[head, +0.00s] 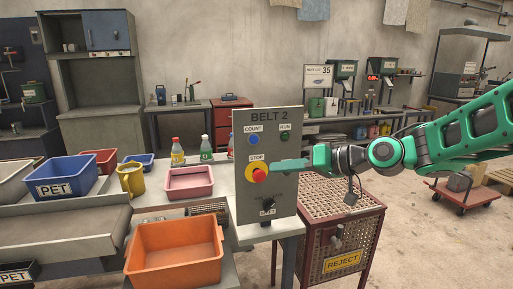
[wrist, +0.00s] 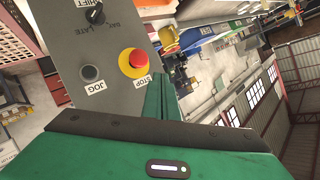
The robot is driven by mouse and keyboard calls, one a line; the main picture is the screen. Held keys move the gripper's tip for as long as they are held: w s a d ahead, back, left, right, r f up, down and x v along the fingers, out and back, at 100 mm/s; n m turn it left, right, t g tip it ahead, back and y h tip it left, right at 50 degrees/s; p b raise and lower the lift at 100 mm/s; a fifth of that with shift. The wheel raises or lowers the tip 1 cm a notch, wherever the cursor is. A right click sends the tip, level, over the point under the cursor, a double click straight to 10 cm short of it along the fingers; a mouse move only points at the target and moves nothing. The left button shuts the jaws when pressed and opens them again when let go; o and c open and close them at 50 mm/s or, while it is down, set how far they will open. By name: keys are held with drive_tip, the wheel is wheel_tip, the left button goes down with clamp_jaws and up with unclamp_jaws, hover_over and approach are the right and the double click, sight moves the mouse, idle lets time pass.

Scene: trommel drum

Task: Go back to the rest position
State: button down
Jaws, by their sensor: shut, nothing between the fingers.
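My gripper (head: 276,166) is shut and empty, its thin green fingers pointing left across the front of the grey BELT 2 panel (head: 269,125). The fingertips are just right of the red STOP button (head: 259,175) on its yellow surround; I cannot tell from the head view whether they touch it. In the wrist view the shut fingers (wrist: 158,88) end beside and below the red STOP button (wrist: 138,58). A dark JOG button (wrist: 90,73) shows to its left; in the head view my gripper seems to cover it.
An orange bin (head: 175,265) stands left of the panel, and a pink tray (head: 189,180) behind it. A red mesh REJECT cage (head: 343,262) stands under my arm, with a padlock-like tag (head: 351,197) nearby.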

drive_tip(key=s+d+f+m+g+h, duration=0.1)
drive_tip(key=s+d+f+h, duration=0.25)
drive_tip(key=d, duration=0.35)
drive_tip(key=s+d+f+m+h, duration=0.2)
drive_tip(key=s+d+f+h, duration=0.15)
drive_tip(key=d, duration=0.45)
drive_tip(key=s+d+f+m+g+h, duration=0.1)
drive_tip(key=s+d+f+h, duration=0.1)
drive_tip(key=s+d+f, duration=0.4)
drive_tip(key=s+d+f+m+g+h, duration=0.1)
drive_tip(key=s+d+m+g, duration=0.2)
drive_tip(key=s+d, duration=0.3)
drive_tip(key=s+d+f+m+g+h, duration=0.1)
drive_tip(key=s+d+m, duration=0.3)
drive_tip(key=s, duration=1.1)
drive_tip(key=d+g, duration=0.1)
drive_tip(key=d, duration=0.2)
drive_tip(key=shift+d+g+h, duration=0.25)
drive_tip(key=shift+g+h, duration=0.05)
drive_tip(key=shift+g, duration=0.1)
drive_tip(key=shift+w+f, duration=0.25)
drive_tip(key=shift+w, duration=0.3)
